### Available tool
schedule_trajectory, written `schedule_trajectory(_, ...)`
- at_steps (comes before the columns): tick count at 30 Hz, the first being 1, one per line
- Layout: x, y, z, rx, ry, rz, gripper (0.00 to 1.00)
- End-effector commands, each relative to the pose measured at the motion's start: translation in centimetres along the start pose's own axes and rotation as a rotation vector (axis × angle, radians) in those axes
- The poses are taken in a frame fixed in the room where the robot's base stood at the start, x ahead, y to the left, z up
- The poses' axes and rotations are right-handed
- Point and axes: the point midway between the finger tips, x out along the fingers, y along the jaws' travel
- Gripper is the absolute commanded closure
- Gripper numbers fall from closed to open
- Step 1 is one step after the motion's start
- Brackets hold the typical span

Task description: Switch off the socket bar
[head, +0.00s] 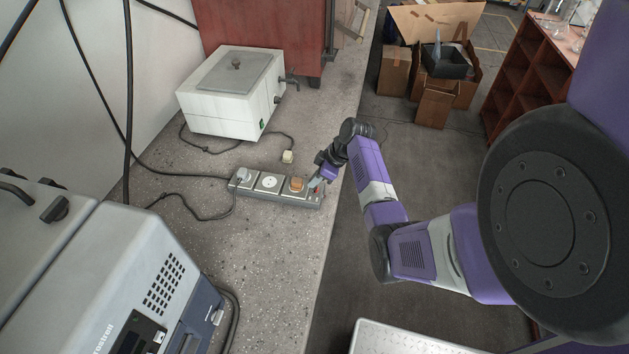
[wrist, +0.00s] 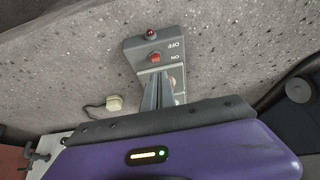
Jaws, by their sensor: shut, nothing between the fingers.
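In the wrist view the bar's end panel (wrist: 134,58) shows a small red switch (wrist: 154,57) beside the OFF and ON labels, and a dark red lamp (wrist: 150,33). My gripper's fingers (wrist: 158,82) are shut and empty, their tips just below the switch in the picture. I cannot tell whether they touch it, nor which way it is set.
A white lidded bath (head: 218,115) stands behind the bar, and a loose pale plug (head: 287,156) lies between them. A grey instrument (head: 125,270) fills the lower left. Black cables cross the bench's left side. The bench is clear in front of the bar.

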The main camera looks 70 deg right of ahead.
Motion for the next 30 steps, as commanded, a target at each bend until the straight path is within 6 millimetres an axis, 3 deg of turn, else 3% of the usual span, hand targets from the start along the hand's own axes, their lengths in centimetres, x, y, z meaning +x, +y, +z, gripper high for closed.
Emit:
schedule_trajectory(16, -1.0, 0.0, -0.3, 0.000, 0.000, 0.001, 1.00)
schedule_trajectory(30, -7.5, 0.0, -0.2, -0.001, 0.000, 0.001, 1.00)
